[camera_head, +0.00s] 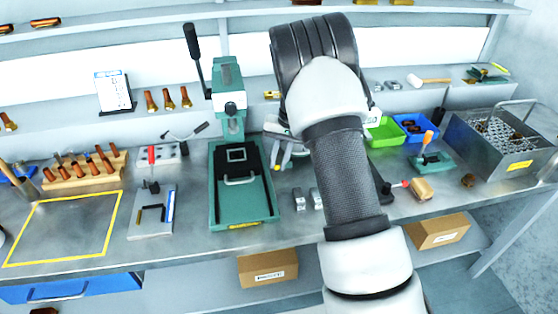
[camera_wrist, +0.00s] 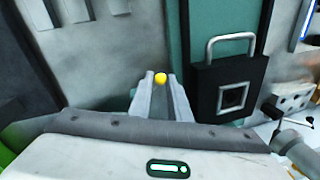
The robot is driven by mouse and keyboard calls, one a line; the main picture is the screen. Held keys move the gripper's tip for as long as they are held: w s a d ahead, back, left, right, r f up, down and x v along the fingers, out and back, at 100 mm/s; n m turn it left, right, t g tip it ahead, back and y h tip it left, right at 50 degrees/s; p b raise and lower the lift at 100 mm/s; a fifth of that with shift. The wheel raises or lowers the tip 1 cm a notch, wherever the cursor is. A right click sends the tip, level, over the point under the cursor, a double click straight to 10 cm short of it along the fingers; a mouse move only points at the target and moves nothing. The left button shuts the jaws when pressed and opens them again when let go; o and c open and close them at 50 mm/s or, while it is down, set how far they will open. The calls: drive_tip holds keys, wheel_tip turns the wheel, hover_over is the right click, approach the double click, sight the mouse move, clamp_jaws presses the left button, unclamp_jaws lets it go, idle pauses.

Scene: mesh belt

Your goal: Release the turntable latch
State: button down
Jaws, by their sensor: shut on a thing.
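My gripper (camera_wrist: 160,92) has its two pale fingers close together on a small round yellow knob (camera_wrist: 160,78), which shows between the fingertips in the wrist view. Whatever the knob is fixed to is hidden, and I cannot tell whether it is the turntable latch. In the head view my gripper (camera_head: 283,150) is partly hidden by my arm, just right of the green press (camera_head: 228,100). The green base (camera_wrist: 190,35) of this press lies right beside my fingers in the wrist view, with a black plate (camera_wrist: 205,105) carrying a metal handle (camera_wrist: 230,37). No turntable is clearly recognisable.
Two small metal blocks (camera_head: 299,198) lie on the bench right of the press. A green bin (camera_head: 384,133), a blue bin (camera_head: 415,127) and a metal basket (camera_head: 500,140) stand to the right. A yellow-outlined area (camera_head: 65,232) on the left is clear.

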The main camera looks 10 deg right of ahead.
drive_tip(key=shift+w+a+r+m, duration=0.1)
drive_tip(key=shift+w+a+m, duration=0.15)
drive_tip(key=shift+m, duration=0.3)
drive_tip(key=shift+w+a+m, duration=0.1)
drive_tip(key=shift+w+m, duration=0.2)
drive_tip(key=shift+m, duration=0.25)
drive_tip(key=c, duration=1.7)
unclamp_jaws()
drive_tip(key=shift+o, duration=0.2)
drive_tip(key=s+d+r, duration=0.1)
drive_tip(key=d+r, duration=0.2)
drive_tip(key=r, duration=1.4)
drive_tip(key=shift+s, duration=0.3)
